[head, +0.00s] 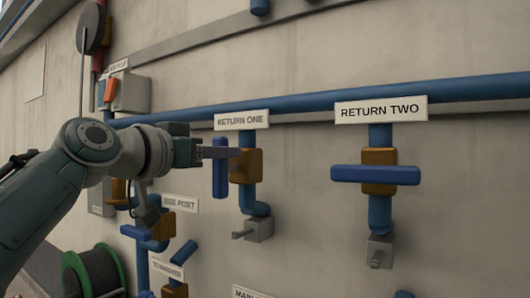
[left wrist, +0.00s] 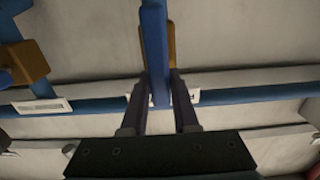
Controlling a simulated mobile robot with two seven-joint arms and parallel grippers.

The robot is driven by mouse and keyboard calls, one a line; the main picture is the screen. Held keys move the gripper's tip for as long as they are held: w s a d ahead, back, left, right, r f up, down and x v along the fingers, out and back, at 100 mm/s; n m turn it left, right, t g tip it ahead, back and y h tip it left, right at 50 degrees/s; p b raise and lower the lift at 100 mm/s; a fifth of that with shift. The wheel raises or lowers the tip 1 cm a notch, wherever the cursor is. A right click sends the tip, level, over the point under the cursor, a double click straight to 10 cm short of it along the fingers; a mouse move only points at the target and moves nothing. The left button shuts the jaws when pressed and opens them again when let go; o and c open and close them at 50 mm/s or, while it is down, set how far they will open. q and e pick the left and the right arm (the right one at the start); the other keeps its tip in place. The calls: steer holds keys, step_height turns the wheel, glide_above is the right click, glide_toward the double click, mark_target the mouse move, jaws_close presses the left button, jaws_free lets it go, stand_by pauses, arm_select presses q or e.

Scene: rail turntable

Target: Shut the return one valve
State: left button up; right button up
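The return one valve shows in the head view as a brass-coloured body (head: 246,166) with a blue bar handle (head: 220,180) standing upright, in line with its pipe. Its label RETURN ONE (head: 241,120) is above it. My left gripper (head: 226,153) reaches in from the left at the upper part of this handle. In the left wrist view the blue handle (left wrist: 154,40) runs between the two dark fingers of the left gripper (left wrist: 159,80). The fingers straddle it, with narrow gaps seeming to show on both sides. My right gripper is not in view.
The RETURN TWO valve handle (head: 375,175) lies crosswise to its pipe at the right. A blue pipe (head: 310,101) runs along the wall above. Lower valves crowd below my left arm, near a green hose reel (head: 95,272). A grey box (head: 131,93) is at upper left.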

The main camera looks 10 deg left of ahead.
arm_select(q)
jaws_close()
